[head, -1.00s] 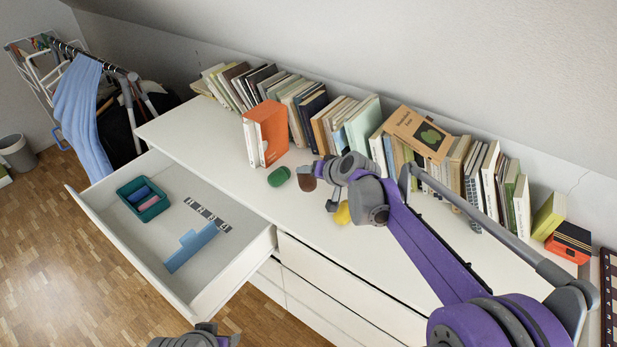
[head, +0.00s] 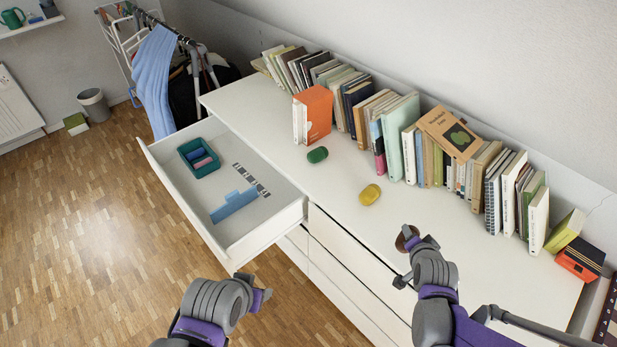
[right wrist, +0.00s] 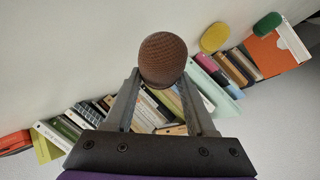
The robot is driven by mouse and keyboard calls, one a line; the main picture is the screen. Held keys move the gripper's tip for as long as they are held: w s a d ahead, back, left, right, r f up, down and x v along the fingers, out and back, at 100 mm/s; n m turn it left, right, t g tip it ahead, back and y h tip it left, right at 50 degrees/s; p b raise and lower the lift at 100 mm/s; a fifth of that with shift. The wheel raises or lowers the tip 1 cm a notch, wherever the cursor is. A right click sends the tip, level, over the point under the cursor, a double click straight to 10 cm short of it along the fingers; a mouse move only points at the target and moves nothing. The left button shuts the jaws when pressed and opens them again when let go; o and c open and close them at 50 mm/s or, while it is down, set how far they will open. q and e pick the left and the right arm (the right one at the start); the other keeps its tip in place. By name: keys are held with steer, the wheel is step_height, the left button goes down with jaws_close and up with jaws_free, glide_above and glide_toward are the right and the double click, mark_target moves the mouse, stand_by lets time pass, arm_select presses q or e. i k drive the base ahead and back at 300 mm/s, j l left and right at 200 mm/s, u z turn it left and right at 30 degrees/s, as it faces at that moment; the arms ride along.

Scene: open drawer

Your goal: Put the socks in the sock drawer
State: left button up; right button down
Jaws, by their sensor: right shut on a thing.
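A brown rolled sock (head: 400,241) is held between the fingertips of my right gripper (head: 407,257), over the right part of the dresser top. In the right wrist view the brown sock (right wrist: 163,60) sits at the finger ends. A green rolled sock (head: 317,155) and a yellow rolled sock (head: 370,194) lie apart on the dresser top. The open drawer (head: 240,222) holds a teal box (head: 207,169) with a blue roll (head: 195,154) and a pink roll (head: 203,162) inside. My left gripper (head: 256,288) is in front of the drawer; its opening is unclear.
A row of books (head: 400,135) lines the wall behind the dresser top (head: 345,225). A blue flat piece (head: 234,204) and a dark-and-white strip (head: 252,180) lie in the drawer. A clothes rack (head: 165,70) stands beyond the dresser.

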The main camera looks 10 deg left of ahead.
mark_target(219, 186)
steer(key=i+j, duration=0.1)
steer(key=j, duration=0.35)
steer(key=i+j+u, duration=0.1)
steer(key=j, duration=0.35)
steer(key=i+j, duration=0.2)
steer(key=j, duration=0.25)
steer(key=i+j+u, duration=0.1)
steer(key=j, duration=0.4)
steer(key=i+j+u, duration=0.1)
steer(key=j, duration=0.3)
steer(key=i+j, duration=0.25)
steer(key=j, duration=0.2)
steer(key=i+j+u, duration=0.1)
steer(key=j, duration=0.35)
steer(key=i+j, duration=0.25)
steer(key=j, duration=0.15)
